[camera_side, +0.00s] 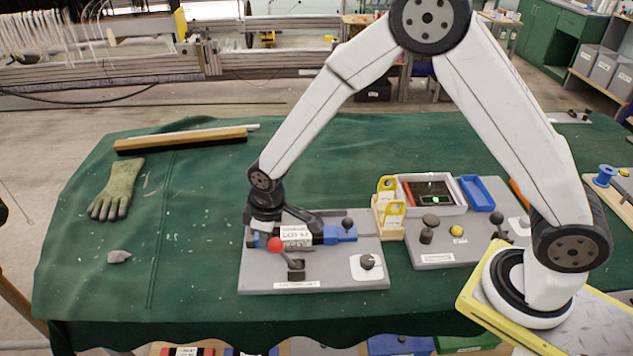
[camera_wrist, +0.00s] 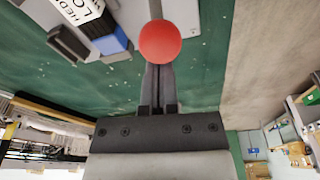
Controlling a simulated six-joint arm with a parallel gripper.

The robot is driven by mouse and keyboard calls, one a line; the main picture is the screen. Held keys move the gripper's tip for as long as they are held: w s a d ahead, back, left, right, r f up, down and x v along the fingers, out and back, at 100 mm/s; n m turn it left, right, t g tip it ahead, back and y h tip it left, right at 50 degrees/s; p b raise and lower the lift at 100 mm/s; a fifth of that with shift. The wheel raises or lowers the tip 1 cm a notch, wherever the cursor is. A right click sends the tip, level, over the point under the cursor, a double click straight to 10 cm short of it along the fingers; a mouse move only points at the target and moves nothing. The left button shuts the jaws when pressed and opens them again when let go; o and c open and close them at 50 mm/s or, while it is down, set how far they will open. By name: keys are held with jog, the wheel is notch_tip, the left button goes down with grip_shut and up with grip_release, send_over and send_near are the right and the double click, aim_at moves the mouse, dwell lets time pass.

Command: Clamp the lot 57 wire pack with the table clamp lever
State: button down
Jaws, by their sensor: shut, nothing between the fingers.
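The wire pack, a block with a white label (camera_side: 297,235), sits in the blue clamp fixture on a grey plate (camera_side: 262,278). The lever's red ball knob (camera_side: 275,245) stands at the left front of the pack. My gripper (camera_side: 262,227) is shut and empty, just left of the pack. In the wrist view the red knob (camera_wrist: 160,43) covers its fingertips; contact cannot be told.
A second grey plate at right carries knobs, a tray (camera_side: 432,205) and a blue bin (camera_side: 477,193). Yellow tags (camera_side: 390,205) stand in a wooden holder between the plates. A glove (camera_side: 118,189), a stone (camera_side: 118,257) and a brush (camera_side: 180,140) lie left; green cloth between is clear.

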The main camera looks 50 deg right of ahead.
jog(key=shift+s+d+r, duration=0.2)
jog(key=shift+s+d, duration=0.2)
jog(key=s+d, duration=0.7)
dwell(0.3)
jog(key=shift+s+f, duration=0.1)
dwell(0.4)
jog(key=w+a+r, duration=0.1)
jog(key=w+r, duration=0.3)
jog(key=s+d+r, duration=0.4)
jog(key=s, duration=0.2)
jog(key=shift+s+d+r, duration=0.15)
jog(key=shift+d+r, duration=0.15)
jog(key=shift+d, duration=0.05)
dwell(0.4)
